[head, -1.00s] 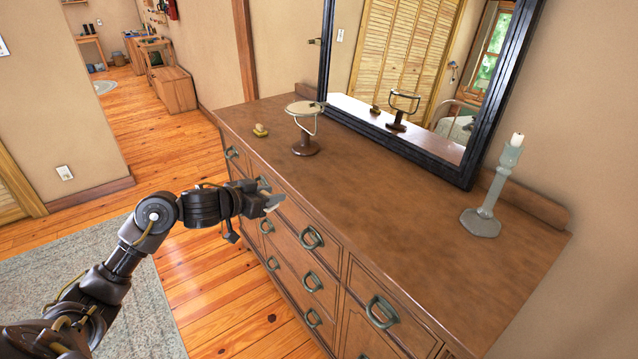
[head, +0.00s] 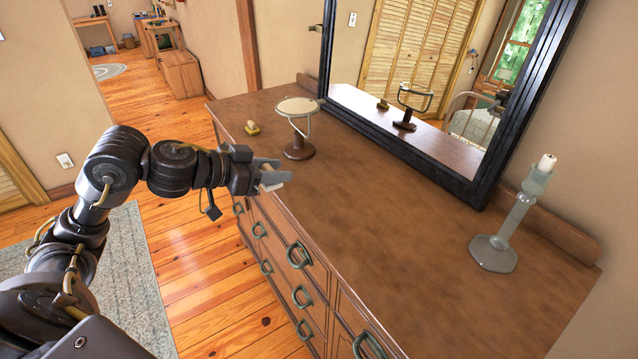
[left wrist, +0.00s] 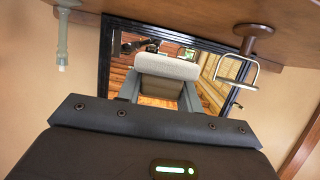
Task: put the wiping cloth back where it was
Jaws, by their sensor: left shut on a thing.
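My left gripper (head: 274,172) is shut on the wiping cloth (head: 271,183), a small pale grey-white piece between its fingers. It is over the front left edge of the wooden dresser (head: 360,230), to the front of the round stand. In the left wrist view the cloth (left wrist: 168,67) shows as a pale grey, folded-looking band across the fingertips, seen against the mirror. I cannot tell how high above the dresser top it is. My right gripper is not in view.
On the dresser stand a round-topped stand (head: 298,150), a small yellowish object with a knob (head: 252,128) and a grey candlestick (head: 508,225). A black-framed mirror (head: 480,150) leans at the back. The middle of the dresser top is clear.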

